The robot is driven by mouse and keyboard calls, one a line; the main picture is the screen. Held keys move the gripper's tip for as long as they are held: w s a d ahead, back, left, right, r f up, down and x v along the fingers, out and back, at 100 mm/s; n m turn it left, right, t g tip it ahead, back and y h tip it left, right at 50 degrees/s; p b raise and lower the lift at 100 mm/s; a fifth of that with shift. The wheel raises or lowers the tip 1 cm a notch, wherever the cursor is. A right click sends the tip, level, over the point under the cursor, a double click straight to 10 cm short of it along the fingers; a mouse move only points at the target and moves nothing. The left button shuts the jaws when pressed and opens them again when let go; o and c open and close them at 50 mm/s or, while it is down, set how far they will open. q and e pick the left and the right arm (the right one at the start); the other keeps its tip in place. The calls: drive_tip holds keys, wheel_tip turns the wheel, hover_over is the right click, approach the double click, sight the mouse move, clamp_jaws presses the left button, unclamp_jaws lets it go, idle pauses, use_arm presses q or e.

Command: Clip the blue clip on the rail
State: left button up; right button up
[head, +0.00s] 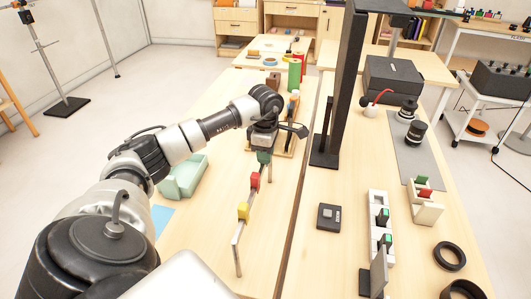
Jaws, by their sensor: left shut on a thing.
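The thin rail (247,225) stands on the left table and runs away from me towards my left gripper. A yellow clip (243,211), a red clip (255,180) and a dark green clip (264,157) show along it, from near to far. My left gripper (264,146) points down just above the green clip, at the rail's far end. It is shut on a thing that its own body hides. I see no blue clip anywhere. My right gripper is out of view.
A green cylinder (294,76) stands beyond my gripper. A tall black post (344,90) rises to the right. A small dark box (329,217) sits right of the table seam, with bare table around it.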

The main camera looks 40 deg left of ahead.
use_arm(q)
drive_tip(key=shift+s+d+f, duration=0.15)
drive_tip(key=shift+s+f, duration=0.05)
drive_tip(key=shift+f, duration=0.25)
idle(0.6)
drive_tip(key=shift+w+r, duration=0.1)
drive_tip(key=shift+r, duration=0.2)
idle(0.7)
drive_tip(key=shift+w+r, duration=0.1)
drive_tip(key=shift+r, duration=0.35)
idle(0.3)
drive_tip(key=shift+r+p, duration=0.1)
drive_tip(key=shift+p, duration=0.2)
drive_tip(key=shift+a+r+p, duration=0.2)
drive_tip(key=shift+r+p, duration=0.3)
drive_tip(key=shift+r, duration=0.35)
drive_tip(key=shift+r, duration=0.1)
drive_tip(key=shift+r+p, duration=0.9)
drive_tip(key=shift+r, duration=0.3)
